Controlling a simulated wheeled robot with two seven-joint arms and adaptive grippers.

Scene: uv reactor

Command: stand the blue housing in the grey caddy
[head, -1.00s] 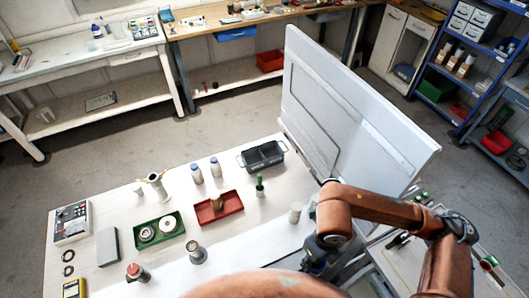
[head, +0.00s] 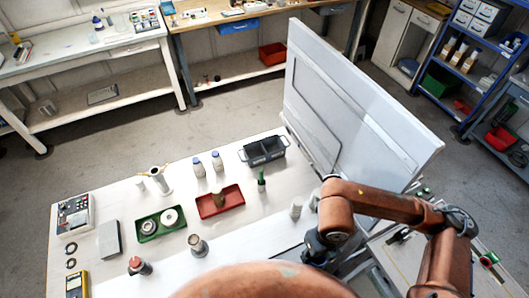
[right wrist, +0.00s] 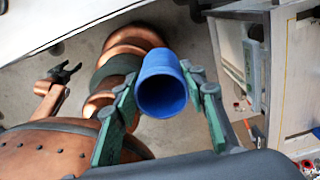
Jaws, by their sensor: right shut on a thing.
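The blue housing (right wrist: 163,85) shows in the right wrist view as a round, hollow cup with its open end facing the camera. My right gripper (right wrist: 160,88) is shut on it, with a green-padded finger on each side. In the head view the housing and the right fingertips are hidden. The grey caddy (head: 268,160), a dark two-compartment tray with end handles, stands at the back right of the white table, apart from the housing. Its compartments look empty. My left gripper (right wrist: 65,72) shows small at the left of the right wrist view, with its fingers apart and nothing between them.
A tall pale panel (head: 350,105) stands along the table's right side, beside the caddy. Two white bottles (head: 208,163), a green-topped item (head: 262,180) and a red tray (head: 220,202) stand near the caddy. A green tray (head: 160,224) lies further left.

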